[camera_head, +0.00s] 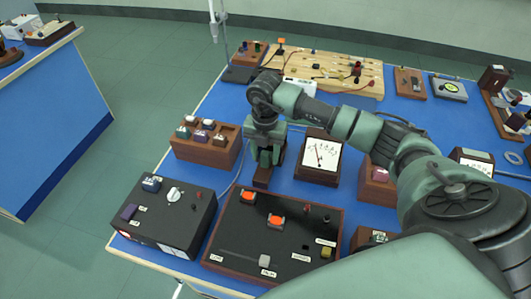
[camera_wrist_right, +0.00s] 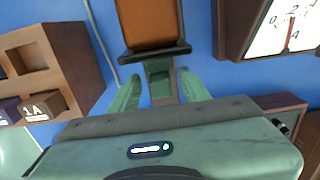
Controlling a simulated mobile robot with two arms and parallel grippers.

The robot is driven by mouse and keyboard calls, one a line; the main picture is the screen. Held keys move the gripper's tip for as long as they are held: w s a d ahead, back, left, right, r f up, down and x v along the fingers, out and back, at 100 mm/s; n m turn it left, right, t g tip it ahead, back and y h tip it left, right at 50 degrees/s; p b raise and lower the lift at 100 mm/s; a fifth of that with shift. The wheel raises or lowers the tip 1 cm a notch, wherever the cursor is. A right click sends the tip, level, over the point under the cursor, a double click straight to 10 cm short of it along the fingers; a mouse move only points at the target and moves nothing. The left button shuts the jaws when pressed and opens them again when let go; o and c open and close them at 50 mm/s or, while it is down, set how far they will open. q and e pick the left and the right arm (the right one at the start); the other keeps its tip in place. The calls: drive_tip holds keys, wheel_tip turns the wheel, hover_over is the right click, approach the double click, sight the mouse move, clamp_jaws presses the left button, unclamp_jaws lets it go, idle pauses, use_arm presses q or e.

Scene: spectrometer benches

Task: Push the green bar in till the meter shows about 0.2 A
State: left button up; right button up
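An orange-brown coil block (camera_wrist_right: 152,22) with a dark end flange stands on the blue bench. In the head view it shows as a brown block (camera_head: 262,177). The green bar (camera_wrist_right: 160,84) sticks out of it toward me; in the head view my gripper seems to hide it. My right gripper (camera_wrist_right: 158,92) is open, with its fingers on either side of the bar and gaps visible. It also shows in the head view (camera_head: 264,158). The meter (camera_head: 321,158) is to the right; its red needle (camera_wrist_right: 291,32) is near the scale's middle, exact reading unclear. My left gripper is out of view.
A brown rack (camera_head: 180,152) with several small blocks stands left of the gripper. A black switch box (camera_head: 240,238) with orange switches and a dark dial box (camera_head: 150,240) are in front. A wooden circuit board (camera_head: 345,72) lies behind.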

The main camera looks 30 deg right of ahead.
drive_tip(key=shift+r, duration=0.1)
wheel_tip(320, 180, up, 8)
drive_tip(key=shift+f+b, duration=0.2)
drive_tip(key=shift+b, duration=0.65)
